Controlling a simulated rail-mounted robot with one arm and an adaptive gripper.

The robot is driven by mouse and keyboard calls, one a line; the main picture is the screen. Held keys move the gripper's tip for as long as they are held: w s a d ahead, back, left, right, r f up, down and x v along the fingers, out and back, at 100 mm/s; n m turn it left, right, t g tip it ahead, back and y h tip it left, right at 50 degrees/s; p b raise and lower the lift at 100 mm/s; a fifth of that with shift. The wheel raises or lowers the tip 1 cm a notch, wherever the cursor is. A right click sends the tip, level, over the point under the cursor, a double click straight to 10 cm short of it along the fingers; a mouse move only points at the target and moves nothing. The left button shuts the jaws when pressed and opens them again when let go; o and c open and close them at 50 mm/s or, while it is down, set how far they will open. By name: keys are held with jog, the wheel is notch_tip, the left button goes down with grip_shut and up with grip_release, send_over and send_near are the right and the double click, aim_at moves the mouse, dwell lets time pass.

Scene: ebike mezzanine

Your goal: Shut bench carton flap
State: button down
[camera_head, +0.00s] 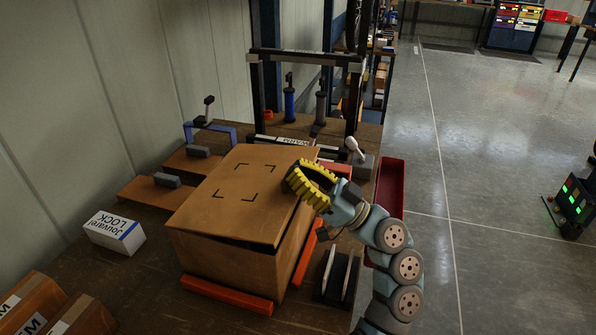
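A brown cardboard carton (228,262) stands on the wooden bench. Its top flap (215,208), printed with dark corner marks, lies almost flat over the carton. A thin dark gap shows under the flap along the front edge, so it sits slightly raised there. My gripper (303,184), with yellow ribbed fingers, is at the right edge of the flap, seemingly touching or just over it. The carton's far side is hidden.
Orange-red bars (228,295) lie along the carton's base. A white box (114,233) sits to the left, and a dark upright holder (339,275) to the right. A black frame (305,60) stands behind. Open floor (500,200) lies right of the bench.

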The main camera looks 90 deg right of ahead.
jog(key=shift+s+f, duration=0.2)
jog(key=shift+s, duration=0.05)
jog(key=s+a, duration=0.3)
jog(key=s, duration=0.9)
jog(key=shift+a, duration=0.15)
